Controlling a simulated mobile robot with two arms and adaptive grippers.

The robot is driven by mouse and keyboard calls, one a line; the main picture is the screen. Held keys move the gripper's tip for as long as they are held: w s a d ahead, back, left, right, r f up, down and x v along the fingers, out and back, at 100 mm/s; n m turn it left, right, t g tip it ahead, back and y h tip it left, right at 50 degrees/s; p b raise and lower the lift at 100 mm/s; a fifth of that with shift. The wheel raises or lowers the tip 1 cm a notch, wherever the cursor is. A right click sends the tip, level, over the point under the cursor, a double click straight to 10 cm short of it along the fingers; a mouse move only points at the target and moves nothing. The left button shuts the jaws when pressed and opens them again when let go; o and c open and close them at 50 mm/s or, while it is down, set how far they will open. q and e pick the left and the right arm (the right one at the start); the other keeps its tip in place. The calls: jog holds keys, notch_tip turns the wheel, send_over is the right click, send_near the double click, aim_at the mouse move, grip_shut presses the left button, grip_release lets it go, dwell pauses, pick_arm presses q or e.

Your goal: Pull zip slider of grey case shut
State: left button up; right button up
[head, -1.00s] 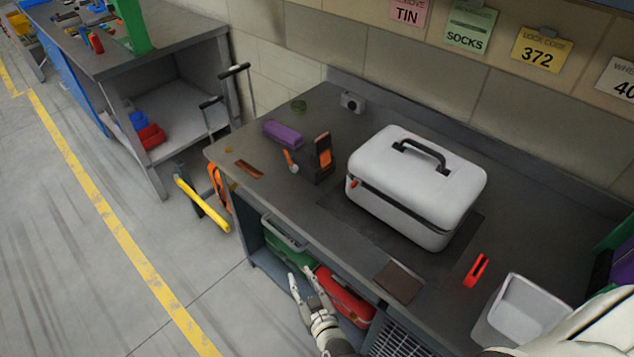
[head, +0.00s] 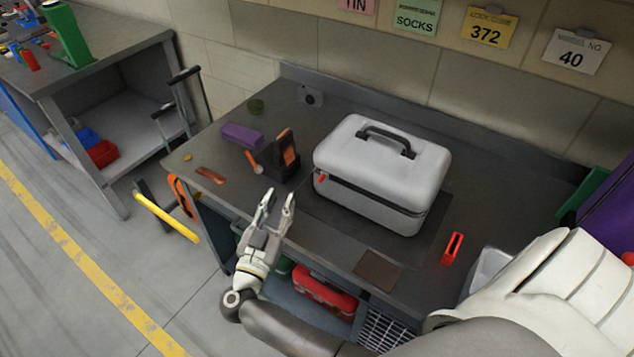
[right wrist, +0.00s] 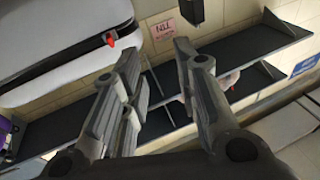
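The grey case (head: 382,165) sits closed-lidded on the workbench, with a black handle on top and a dark zip line around its side. Its small red-orange zip slider (head: 322,178) is at the left front corner. The slider also shows in the right wrist view (right wrist: 110,40), at upper left. My right gripper (head: 280,195) is open and empty, left of the case and near the bench's front edge, apart from the slider. The right wrist view shows its two fingers (right wrist: 158,55) spread with nothing between them. My left gripper is not in view.
A black holder with an orange item (head: 285,155) stands left of the case, near a purple block (head: 242,137). A red object (head: 452,248), a brown pad (head: 378,270) and a pale bin (head: 487,268) lie to the front right. A red box (head: 325,295) sits below.

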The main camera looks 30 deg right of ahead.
aim_at(319, 181)
jog(key=d+m+g, duration=0.1)
jog(key=d+g, duration=0.1)
jog(key=d, duration=0.1)
jog(key=d+g+p, duration=0.1)
jog(key=d, duration=0.3)
jog(key=w+d+m+g+h, duration=0.1)
jog(key=d+g, duration=0.1)
jog(key=d, duration=0.2)
jog(key=shift+d+m+g+p, duration=0.1)
jog(key=shift+m+g+p, duration=0.2)
jog(key=shift+p, duration=0.1)
jog(key=shift+s, duration=0.1)
grip_shut()
